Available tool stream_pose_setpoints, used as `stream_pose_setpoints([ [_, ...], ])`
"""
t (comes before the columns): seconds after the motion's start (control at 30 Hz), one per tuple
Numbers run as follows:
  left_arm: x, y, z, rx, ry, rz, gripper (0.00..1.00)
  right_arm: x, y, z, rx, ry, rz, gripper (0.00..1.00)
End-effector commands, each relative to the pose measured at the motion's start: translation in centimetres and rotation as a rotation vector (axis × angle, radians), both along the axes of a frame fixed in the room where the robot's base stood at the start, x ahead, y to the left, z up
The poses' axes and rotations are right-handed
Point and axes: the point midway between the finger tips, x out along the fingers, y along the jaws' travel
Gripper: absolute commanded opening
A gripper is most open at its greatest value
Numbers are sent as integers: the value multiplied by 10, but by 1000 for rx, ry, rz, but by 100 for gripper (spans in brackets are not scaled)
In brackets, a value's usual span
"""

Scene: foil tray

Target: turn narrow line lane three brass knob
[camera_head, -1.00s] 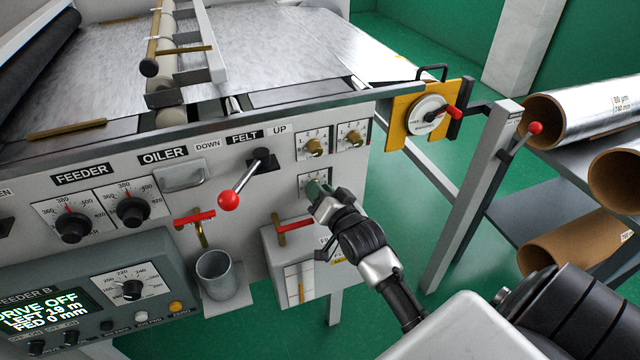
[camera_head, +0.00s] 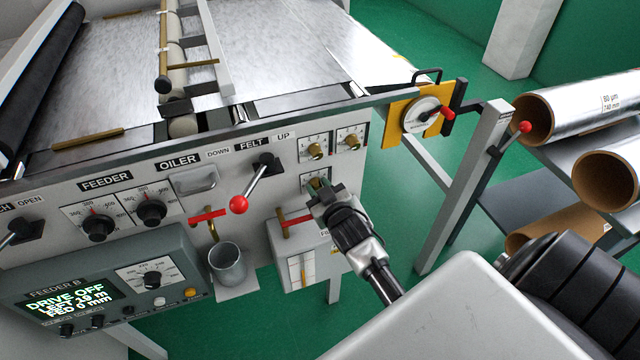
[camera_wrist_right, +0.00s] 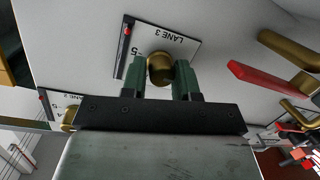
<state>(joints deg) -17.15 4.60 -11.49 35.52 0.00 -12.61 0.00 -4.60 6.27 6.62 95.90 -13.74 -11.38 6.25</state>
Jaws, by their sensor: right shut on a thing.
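The lane three brass knob (camera_head: 317,184) sits on its white dial card below two similar knobs on the machine's front panel. In the right wrist view the knob (camera_wrist_right: 160,68) is between the green fingers, in front of an upside-down card (camera_wrist_right: 165,45) reading "LANE 3" with a 5 visible. My right gripper (camera_head: 324,190) is shut on this knob and reaches it from the lower right. Its fingers also show in the right wrist view (camera_wrist_right: 161,80). The knob's pointer setting cannot be read. My left gripper is not in view.
Two more brass knobs (camera_head: 316,151) (camera_head: 351,142) are just above. A red-ball lever (camera_head: 238,204) stands out to the left. A red-handled valve (camera_head: 296,221) and a grey cup (camera_head: 228,264) are below. Foil rolls (camera_head: 570,115) lie on a rack at right.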

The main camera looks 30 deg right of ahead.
Motion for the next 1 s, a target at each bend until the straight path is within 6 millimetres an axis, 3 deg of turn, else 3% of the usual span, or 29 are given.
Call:
stream_pose_setpoints([
  [0.4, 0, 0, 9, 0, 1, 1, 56, 0, 1, 1, -197, 47, 0, 6],
  [0.97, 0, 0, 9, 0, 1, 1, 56, 0, 1, 0, -230, 54, 1, 6],
  [1.0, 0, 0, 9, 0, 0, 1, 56, 0, 1, 0, -230, 54, 1, 31],
])
